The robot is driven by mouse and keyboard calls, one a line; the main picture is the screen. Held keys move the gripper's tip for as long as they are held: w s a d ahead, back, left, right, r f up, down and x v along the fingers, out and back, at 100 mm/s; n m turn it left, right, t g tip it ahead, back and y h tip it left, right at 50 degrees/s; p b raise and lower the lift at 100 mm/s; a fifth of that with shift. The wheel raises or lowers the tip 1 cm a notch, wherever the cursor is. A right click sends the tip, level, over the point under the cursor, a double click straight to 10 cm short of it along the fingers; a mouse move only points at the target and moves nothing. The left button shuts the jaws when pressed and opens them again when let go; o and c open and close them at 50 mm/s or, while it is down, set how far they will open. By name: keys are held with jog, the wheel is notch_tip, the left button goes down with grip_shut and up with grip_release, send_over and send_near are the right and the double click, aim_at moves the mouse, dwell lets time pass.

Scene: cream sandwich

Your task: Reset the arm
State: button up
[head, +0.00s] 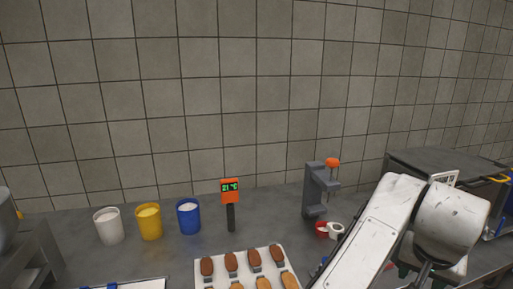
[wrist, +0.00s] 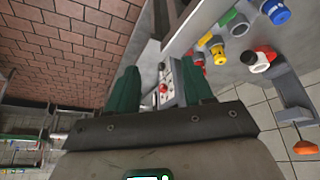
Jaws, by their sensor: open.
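My arm (head: 375,230) reaches in from the lower right of the head view, its white links bent over the right part of the counter. In the wrist view my gripper (wrist: 159,68) shows two dark green fingers set apart, with nothing held between them. A white and red appliance panel (wrist: 164,92) shows in the gap, beyond the fingertips. In the head view the arm hides most of the gripper.
The grey counter (head: 150,262) carries white (head: 109,226), yellow (head: 149,222) and blue (head: 188,216) tubs. An orange thermometer (head: 230,190), a tray (head: 207,284) of cookies and a grey stand with orange knob (head: 316,190) stand nearby. A tiled wall (head: 230,90) closes the back.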

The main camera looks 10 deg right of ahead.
jog(key=s+d+f+n+t+h, duration=0.1)
jog(key=s+d+f+n+h, duration=0.2)
jog(key=d+f, duration=0.15)
jog(key=s+a+f+n+y, duration=0.25)
jog(key=s+f+n, duration=0.2)
jog(key=f, duration=0.45)
jog(key=s+a+f+n+g+y, duration=0.2)
jog(key=s+a+f+g+y, duration=0.1)
jog(key=s+a+f, duration=1)
jog(key=s+a+y, duration=0.1)
jog(key=s, duration=0.2)
jog(key=shift+a+f, duration=0.15)
jog(key=shift+f, duration=0.25)
jog(key=shift+w, duration=0.1)
jog(key=shift+c, duration=0.4)
